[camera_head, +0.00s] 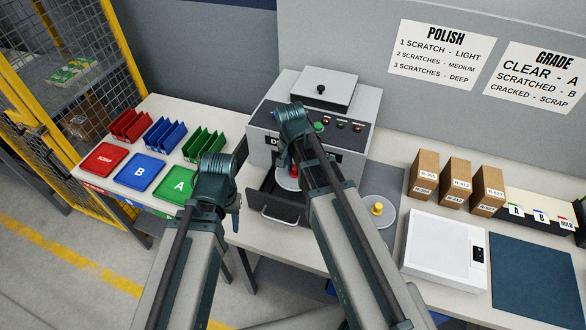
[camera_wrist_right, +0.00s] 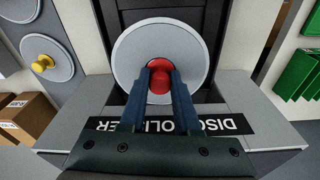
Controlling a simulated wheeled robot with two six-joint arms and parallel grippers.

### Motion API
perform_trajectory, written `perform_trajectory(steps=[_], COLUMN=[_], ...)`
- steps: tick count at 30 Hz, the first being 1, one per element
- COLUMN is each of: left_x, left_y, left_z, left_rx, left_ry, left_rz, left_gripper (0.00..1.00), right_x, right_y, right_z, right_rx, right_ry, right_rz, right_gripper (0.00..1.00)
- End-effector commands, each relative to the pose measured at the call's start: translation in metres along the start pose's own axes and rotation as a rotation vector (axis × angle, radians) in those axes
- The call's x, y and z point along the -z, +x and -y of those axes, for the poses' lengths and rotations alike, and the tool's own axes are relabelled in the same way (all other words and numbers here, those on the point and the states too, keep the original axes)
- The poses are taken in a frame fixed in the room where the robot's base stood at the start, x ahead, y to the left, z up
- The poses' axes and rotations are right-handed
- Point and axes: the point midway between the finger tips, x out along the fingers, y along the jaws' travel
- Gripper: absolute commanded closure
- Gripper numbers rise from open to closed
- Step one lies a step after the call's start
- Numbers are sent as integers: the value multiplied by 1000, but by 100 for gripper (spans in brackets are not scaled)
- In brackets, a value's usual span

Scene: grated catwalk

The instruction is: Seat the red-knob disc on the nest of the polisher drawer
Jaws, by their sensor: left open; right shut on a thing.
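The red-knob disc is a light grey round plate (camera_wrist_right: 125,60) with a red knob (camera_wrist_right: 160,72) at its middle. My right gripper (camera_wrist_right: 159,78) is shut on the knob, one finger at each side. In the head view the disc (camera_head: 285,183) shows partly behind my right arm, at the open drawer (camera_head: 262,200) of the grey polisher (camera_head: 262,140). The nest is hidden under the disc, and I cannot tell whether the disc touches it. My left gripper (camera_head: 237,220) is open and empty, left of the drawer near the table's front edge.
A yellow-knob disc (camera_head: 378,209) lies on a grey mat right of the drawer. Red, blue and green trays (camera_head: 139,173) and bins stand at the left. Cartons (camera_head: 456,183), a white device (camera_head: 445,250) and a dark blue mat (camera_head: 535,275) fill the right.

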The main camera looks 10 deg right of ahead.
Motion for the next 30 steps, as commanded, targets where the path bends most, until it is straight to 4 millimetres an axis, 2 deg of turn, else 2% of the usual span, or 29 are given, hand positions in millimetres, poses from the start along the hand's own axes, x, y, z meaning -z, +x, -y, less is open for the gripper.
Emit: perform_trajectory(steps=[4, 17, 30], left_x=[1, 1, 4], left_y=[15, 21, 57], left_z=[-1, -2, -5], left_rx=[0, 0, 0], left_ry=[1, 1, 0], left_rz=[0, 0, 0], left_gripper=[55, 55, 55], right_x=[-2, -2, -7], right_y=[15, 21, 57], right_z=[0, 0, 0], right_rx=[0, 0, 0], right_ry=[0, 0, 0], right_rz=[0, 0, 0], right_gripper=[100, 100, 100])
